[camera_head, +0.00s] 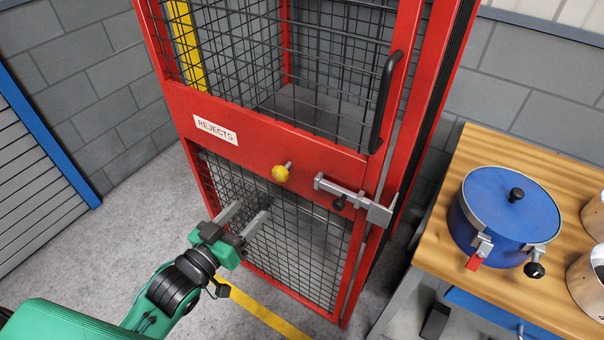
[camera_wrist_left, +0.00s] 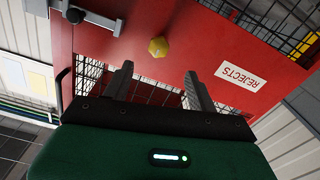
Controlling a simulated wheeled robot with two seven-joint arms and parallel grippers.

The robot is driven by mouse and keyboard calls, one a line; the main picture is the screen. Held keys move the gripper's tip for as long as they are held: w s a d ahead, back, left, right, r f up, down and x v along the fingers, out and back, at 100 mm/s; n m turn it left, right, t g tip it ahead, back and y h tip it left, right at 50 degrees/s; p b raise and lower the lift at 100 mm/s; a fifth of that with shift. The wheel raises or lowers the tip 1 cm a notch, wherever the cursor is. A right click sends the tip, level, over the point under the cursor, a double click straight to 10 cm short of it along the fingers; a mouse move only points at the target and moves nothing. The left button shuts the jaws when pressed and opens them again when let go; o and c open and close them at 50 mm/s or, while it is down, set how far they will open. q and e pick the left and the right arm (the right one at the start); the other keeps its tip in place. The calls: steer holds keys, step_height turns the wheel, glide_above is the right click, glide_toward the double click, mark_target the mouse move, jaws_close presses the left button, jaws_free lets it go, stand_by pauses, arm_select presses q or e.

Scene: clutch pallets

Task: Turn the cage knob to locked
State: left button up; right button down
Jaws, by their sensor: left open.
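The red cage (camera_head: 270,140) with black wire mesh has a white REJECTS label (camera_head: 215,131) on its middle panel. The yellow cage knob (camera_head: 281,174) sits on that panel, right of the label; a short grey pin shows at its upper right. In the left wrist view the knob (camera_wrist_left: 158,46) is beyond the fingers, between their lines. My left gripper (camera_head: 247,219) is open and empty, below and to the left of the knob, not touching it. Its fingers also show in the left wrist view (camera_wrist_left: 157,88). My right gripper is not in view.
A grey sliding latch (camera_head: 345,194) with a black knob is right of the yellow knob. A black door handle (camera_head: 385,100) is above it. A wooden bench (camera_head: 490,145) at right holds a blue lidded pot (camera_head: 505,215) and metal containers. The floor left of the cage is clear.

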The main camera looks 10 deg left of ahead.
mark_target(278, 177)
arm_select(q)
steer(key=p+x, duration=0.1)
steer(key=x, duration=0.3)
steer(key=p+x, duration=0.1)
steer(key=x, duration=0.3)
steer(key=p+x, duration=0.1)
steer(key=x, duration=0.3)
steer(key=shift+w+r, duration=0.2)
steer(key=shift+r, duration=0.2)
steer(key=shift+w+d, duration=0.25)
steer(key=shift+w, duration=0.3)
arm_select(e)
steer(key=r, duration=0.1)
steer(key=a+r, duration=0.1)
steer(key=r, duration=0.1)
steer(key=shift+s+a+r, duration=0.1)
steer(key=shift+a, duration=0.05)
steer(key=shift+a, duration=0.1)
arm_select(q)
steer(key=shift+c, duration=0.2)
steer(key=c, duration=0.9)
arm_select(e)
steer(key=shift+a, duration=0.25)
